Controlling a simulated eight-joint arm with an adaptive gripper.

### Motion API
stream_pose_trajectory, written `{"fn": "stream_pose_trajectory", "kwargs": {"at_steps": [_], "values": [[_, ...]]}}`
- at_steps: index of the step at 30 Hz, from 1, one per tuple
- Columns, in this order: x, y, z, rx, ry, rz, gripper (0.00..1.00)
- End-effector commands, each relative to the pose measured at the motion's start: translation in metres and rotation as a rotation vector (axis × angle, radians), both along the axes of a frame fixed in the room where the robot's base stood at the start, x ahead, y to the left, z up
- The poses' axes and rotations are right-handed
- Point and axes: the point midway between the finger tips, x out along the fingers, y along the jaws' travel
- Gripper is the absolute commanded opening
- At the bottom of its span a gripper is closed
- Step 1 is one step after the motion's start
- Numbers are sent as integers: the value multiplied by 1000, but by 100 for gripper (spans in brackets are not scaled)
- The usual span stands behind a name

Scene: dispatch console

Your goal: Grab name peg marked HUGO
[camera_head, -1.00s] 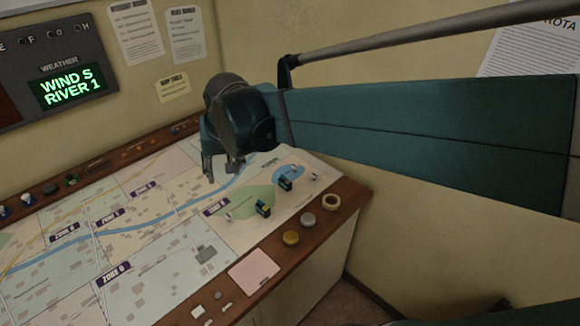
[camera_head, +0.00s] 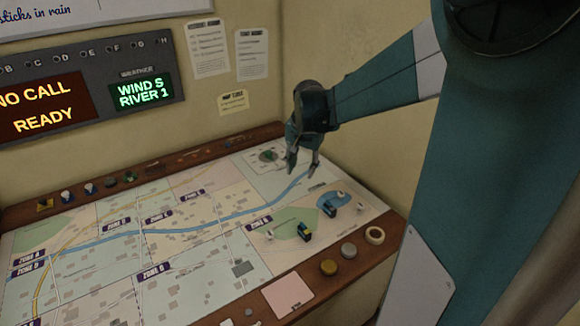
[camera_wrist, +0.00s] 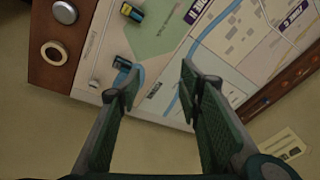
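My gripper (camera_head: 302,168) hangs fingers-down above the far right part of the map table (camera_head: 180,262). In the wrist view its two fingers (camera_wrist: 158,88) are well apart with nothing between them. Small pale pegs stand on the map's right part: one near the green patch (camera_head: 270,235) and one by the blue pond (camera_head: 359,209). A pale peg also shows in the wrist view (camera_wrist: 93,83), left of the fingers. No name is legible on any peg, so I cannot tell which is HUGO.
A yellow-and-dark block (camera_head: 304,231) and a dark blue block (camera_head: 329,208) stand near the pegs. A wall stands close behind the gripper.

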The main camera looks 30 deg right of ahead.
Motion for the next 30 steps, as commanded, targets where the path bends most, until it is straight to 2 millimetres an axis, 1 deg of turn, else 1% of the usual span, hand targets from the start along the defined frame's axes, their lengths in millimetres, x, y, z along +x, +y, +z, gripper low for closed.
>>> {"fn": "stream_pose_trajectory", "kwargs": {"at_steps": [1,3,14,21,30], "values": [[5,-11,-6,6,6,-24,36],[9,-25,-14,17,17,-61,36],[26,-96,-60,67,71,-247,36],[30,-145,-97,98,106,-372,36],[28,-204,-148,136,149,-525,36]]}}
